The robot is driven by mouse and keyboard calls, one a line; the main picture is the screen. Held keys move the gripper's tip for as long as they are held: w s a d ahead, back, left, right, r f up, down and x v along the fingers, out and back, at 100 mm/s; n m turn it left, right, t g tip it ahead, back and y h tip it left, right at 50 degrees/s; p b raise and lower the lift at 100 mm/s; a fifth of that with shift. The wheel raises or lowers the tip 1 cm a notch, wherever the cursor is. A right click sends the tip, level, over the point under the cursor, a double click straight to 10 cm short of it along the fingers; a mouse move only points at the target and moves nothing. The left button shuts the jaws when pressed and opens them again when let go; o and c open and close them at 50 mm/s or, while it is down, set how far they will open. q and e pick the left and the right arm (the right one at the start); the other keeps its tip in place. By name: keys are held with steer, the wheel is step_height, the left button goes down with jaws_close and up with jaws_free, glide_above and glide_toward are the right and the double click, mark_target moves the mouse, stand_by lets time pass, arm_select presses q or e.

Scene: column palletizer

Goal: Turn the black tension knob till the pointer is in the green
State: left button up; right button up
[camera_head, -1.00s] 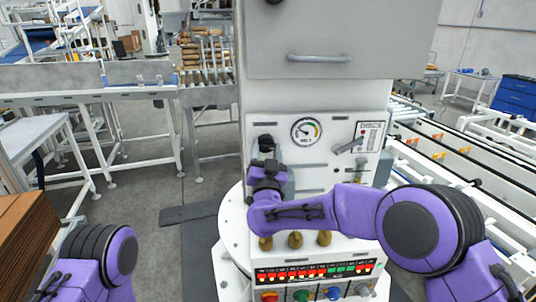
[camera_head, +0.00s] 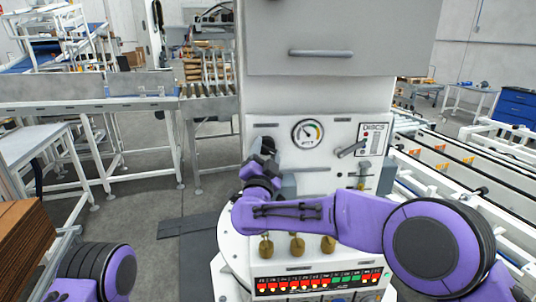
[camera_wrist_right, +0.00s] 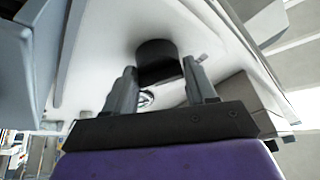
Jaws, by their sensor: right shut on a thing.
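The black tension knob (camera_head: 268,144) is on the white machine front, left of the round gauge (camera_head: 307,133). The gauge has a coloured arc with green in it; its pointer is too small to read for certain. My right gripper (camera_head: 262,160) is at the knob, partly covering it, and shut on it. In the right wrist view the black knob (camera_wrist_right: 157,60) shows between the two fingers of my right gripper (camera_wrist_right: 160,85). My left arm shows at the lower left edge of the head view, but its gripper is out of view.
A grey lever (camera_head: 350,149) is right of the gauge. Below my right forearm are brass knobs (camera_head: 297,243) and a lit indicator strip (camera_head: 318,281). A grey cover with a handle (camera_head: 321,53) overhangs the panel. Roller conveyors stand at the right; brown cardboard (camera_head: 25,245) is at the left.

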steer(key=shift+f, duration=0.15)
steer(key=o, duration=1)
steer(key=shift+w, duration=0.2)
steer(key=shift+s+a+f, duration=0.1)
steer(key=shift+s+f, duration=0.05)
steer(key=shift+s, duration=0.15)
steer(key=b+v, duration=0.4)
steer(key=v, duration=0.6)
